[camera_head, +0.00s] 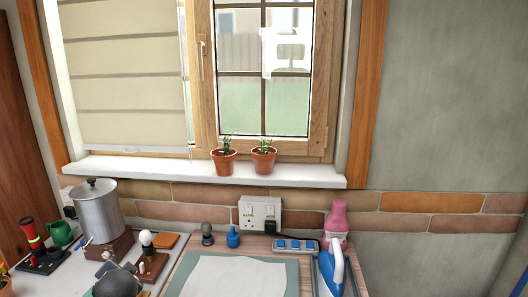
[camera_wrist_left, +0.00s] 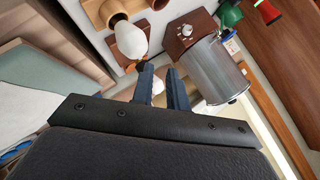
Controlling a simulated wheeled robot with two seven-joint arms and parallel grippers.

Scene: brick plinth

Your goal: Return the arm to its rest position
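My left gripper (camera_wrist_left: 161,80) shows in the left wrist view with its two blue-grey fingers apart. A small white rounded thing (camera_wrist_left: 158,87) shows in the gap; I cannot tell what it is, and no grip on it is visible. In the head view a dark part of my left arm is at the bottom left, low over the table. A white bulb (camera_head: 147,238) on a brown wooden stand (camera_head: 152,266) is just right of it; the bulb also shows left of the fingertips in the left wrist view (camera_wrist_left: 130,40). My right gripper is not in view.
A metal pot (camera_head: 99,211) on a brown base stands behind my left arm, beside a green mug (camera_head: 60,233) and a red-and-black light (camera_head: 33,236). An iron (camera_head: 333,269) and pink bottle (camera_head: 336,219) stand right of the pale mat (camera_head: 232,277). Potted plants (camera_head: 223,161) line the sill.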

